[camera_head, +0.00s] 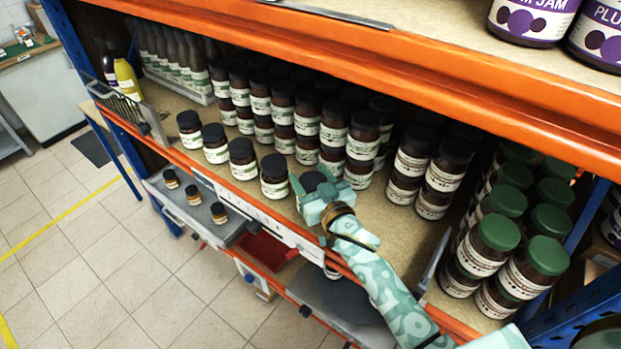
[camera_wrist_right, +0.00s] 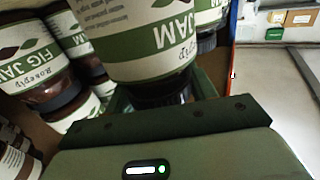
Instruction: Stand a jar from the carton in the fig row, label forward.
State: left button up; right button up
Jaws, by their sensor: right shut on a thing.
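My right gripper (camera_head: 318,192) is shut on a dark-lidded jar (camera_head: 312,181) at the front of the orange-edged shelf (camera_head: 380,215). In the head view the gripper hides most of this jar. In the right wrist view the held jar (camera_wrist_right: 150,45) shows its white and green jam label towards the camera, lettering inverted. Several like jars stand in a front line to the left, the nearest being a jar (camera_head: 274,177) close beside the gripper. Stacked fig jam jars (camera_head: 333,135) stand behind. I cannot tell whether the held jar touches the shelf. No carton is clearly visible. My left gripper is out of view.
A divider (camera_head: 435,258) stands near the front edge. The upper shelf beam (camera_head: 390,75) hangs above. A ledge below holds small jars (camera_head: 193,195).

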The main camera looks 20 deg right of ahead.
jog(key=shift+r, duration=0.1)
jog(key=o, duration=1.5)
jog(key=shift+s, duration=0.2)
jog(key=s, duration=0.4)
jog(key=s+d, duration=0.1)
jog(key=s, duration=0.2)
jog(key=s+d, duration=0.1)
jog(key=s, duration=0.3)
jog(key=shift+s, duration=0.3)
